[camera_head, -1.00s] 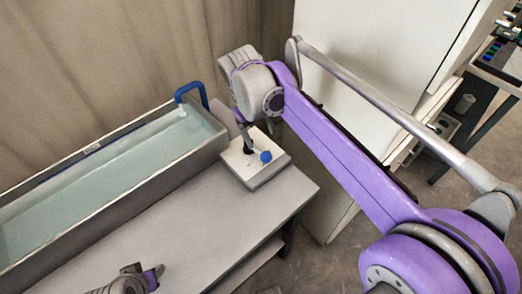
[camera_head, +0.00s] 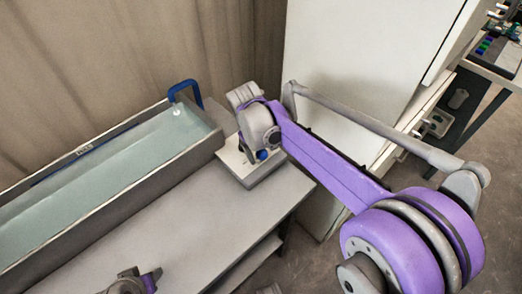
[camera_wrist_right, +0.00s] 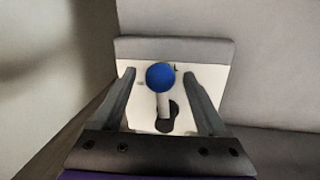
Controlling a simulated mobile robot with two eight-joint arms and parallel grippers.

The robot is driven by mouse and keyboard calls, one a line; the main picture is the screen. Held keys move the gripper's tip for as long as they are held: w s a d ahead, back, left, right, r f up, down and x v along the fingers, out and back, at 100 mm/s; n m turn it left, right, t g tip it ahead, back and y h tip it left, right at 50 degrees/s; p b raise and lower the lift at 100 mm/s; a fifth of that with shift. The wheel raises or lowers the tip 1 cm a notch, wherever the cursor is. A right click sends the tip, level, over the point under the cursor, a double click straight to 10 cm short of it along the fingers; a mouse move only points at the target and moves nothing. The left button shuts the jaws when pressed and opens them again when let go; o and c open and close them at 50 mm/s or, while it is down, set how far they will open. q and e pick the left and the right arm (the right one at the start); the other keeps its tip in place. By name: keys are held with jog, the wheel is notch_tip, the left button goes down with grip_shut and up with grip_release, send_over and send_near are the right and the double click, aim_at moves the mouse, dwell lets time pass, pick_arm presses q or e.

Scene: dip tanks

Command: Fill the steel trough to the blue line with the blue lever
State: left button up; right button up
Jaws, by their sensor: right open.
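The steel trough (camera_head: 190,160) holds pale blue-green water (camera_head: 100,172). A dark blue line (camera_head: 52,174) runs along its far inner wall; the water surface appears a little below it. A blue spout (camera_head: 185,86) bends over the trough's right end. The blue lever (camera_wrist_right: 161,77) has a round knob on a pale stem, on a white panel (camera_wrist_right: 140,105); its knob also shows in the head view (camera_head: 262,155). My right gripper (camera_wrist_right: 160,85) is open, one finger on each side of the lever, with gaps. My left gripper (camera_head: 135,281) shows only partly at the bottom edge.
The grey bench top (camera_head: 150,225) in front of the trough is clear. A tall white cabinet (camera_head: 350,60) stands behind my right arm. A dark cart (camera_head: 490,60) with small items is at the far right.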

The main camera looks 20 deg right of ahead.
grip_shut()
dwell(1.3)
